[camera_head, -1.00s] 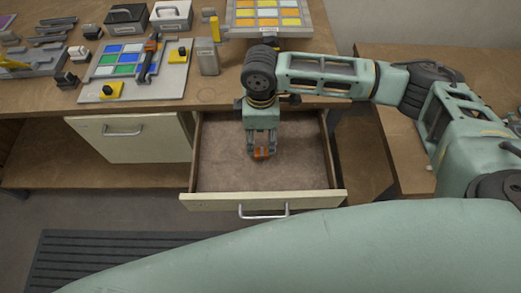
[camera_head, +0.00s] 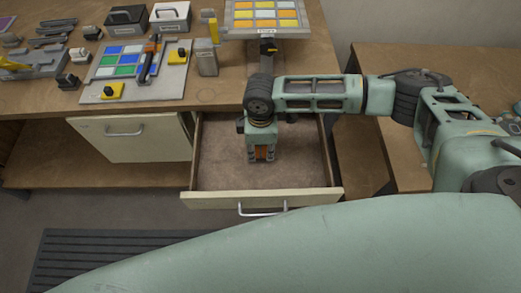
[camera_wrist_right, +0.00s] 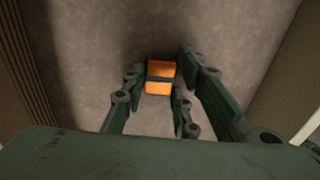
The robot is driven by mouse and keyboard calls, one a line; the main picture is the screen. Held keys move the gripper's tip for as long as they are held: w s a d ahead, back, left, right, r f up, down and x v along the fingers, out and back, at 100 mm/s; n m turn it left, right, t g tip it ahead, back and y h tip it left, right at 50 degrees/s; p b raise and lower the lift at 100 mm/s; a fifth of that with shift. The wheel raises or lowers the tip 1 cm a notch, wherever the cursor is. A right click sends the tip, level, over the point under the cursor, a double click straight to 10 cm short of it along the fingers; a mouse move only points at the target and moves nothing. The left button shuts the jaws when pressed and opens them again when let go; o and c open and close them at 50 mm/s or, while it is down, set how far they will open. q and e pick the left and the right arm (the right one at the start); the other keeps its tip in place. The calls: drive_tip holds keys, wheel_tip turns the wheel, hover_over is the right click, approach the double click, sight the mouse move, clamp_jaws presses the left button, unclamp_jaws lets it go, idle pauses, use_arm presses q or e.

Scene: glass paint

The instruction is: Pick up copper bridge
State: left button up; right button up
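The copper bridge (camera_wrist_right: 159,86) is a small orange block with a dark band across its middle. It lies on the floor of the open drawer (camera_head: 213,155). My right gripper (camera_head: 261,158) points down into the drawer, with the orange piece between its fingers. In the right wrist view, the fingers of the right gripper (camera_wrist_right: 160,85) stand on both sides of the piece with narrow gaps, so the gripper looks open. In the head view, the fingers partly cover the piece. My left gripper is not in view.
The drawer's side walls and front panel (camera_head: 225,201) surround the gripper. On the workbench (camera_head: 210,95) above stand a board of coloured glass tiles (camera_head: 120,70), a raised tray of yellow and orange tiles (camera_head: 265,18), and two handled boxes. The rest of the drawer floor is bare.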

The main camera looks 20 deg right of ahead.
sight(261, 152)
clamp_jaws()
drive_tip(key=shift+r, duration=0.1)
drive_tip(key=shift+r, duration=0.25)
drive_tip(key=r, duration=0.2)
drive_tip(key=r+b, duration=0.1)
drive_tip(key=shift+s+a+r, duration=0.1)
drive_tip(key=shift+s+r, duration=0.15)
drive_tip(key=shift+r, duration=0.05)
drive_tip(key=s+a+r+b, duration=0.1)
drive_tip(key=s+a+r, duration=0.2)
drive_tip(key=s+r, duration=0.3)
drive_tip(key=s, duration=0.4)
drive_tip(key=shift+s+r, duration=0.4)
wheel_tip(261, 152, up, 3)
drive_tip(key=p, duration=0.4)
drive_tip(key=shift+p, duration=0.35)
